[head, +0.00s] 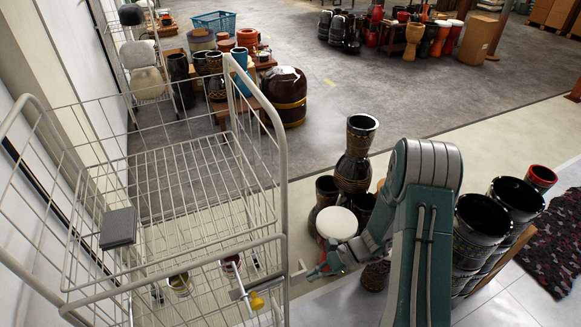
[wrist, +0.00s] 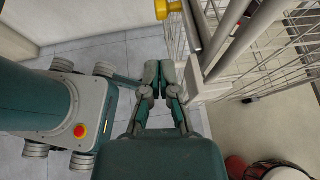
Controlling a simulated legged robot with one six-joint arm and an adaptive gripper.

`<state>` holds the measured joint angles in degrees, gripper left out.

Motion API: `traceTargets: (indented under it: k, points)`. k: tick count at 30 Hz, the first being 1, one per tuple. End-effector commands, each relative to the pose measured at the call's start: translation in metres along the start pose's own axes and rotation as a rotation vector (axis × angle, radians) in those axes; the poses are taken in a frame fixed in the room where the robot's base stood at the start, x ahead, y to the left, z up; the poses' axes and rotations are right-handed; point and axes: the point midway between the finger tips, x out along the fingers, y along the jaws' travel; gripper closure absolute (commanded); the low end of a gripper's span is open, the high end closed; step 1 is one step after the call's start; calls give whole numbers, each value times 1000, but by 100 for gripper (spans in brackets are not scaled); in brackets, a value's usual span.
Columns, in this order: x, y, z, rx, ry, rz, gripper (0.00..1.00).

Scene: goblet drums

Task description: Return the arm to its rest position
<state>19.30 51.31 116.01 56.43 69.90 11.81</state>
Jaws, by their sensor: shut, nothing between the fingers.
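My gripper (head: 322,266) is at the end of my teal and grey arm, low and right of the wire cart in the head view. In the wrist view my gripper (wrist: 159,72) points toward the top of the picture, its fingertips together with nothing between them. My arm (head: 428,190) is bent, with its big elbow raised in front of the drums. A white-headed drum (head: 337,223) stands just behind the gripper in the head view; I cannot tell whether they touch.
A white wire cart (head: 285,160) fills the left and shows close to the gripper in the wrist view (wrist: 222,45). It holds a dark grey block (head: 118,228). Goblet drums (head: 354,165) stand behind and right of my arm (head: 482,228). The grey floor (head: 380,100) beyond is open.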

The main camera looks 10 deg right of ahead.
Motion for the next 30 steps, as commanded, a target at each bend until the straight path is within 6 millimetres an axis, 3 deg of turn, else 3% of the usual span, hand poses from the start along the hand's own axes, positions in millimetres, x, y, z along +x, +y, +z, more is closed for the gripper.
traceTargets:
  k: [5, 17, 30]
  points:
    - [-6, -1, 11, -41, 26, 15, 100]
    - [-50, 13, 105, -426, 299, 163, 100]
    - [-91, 54, 192, -849, 643, 310, 100]
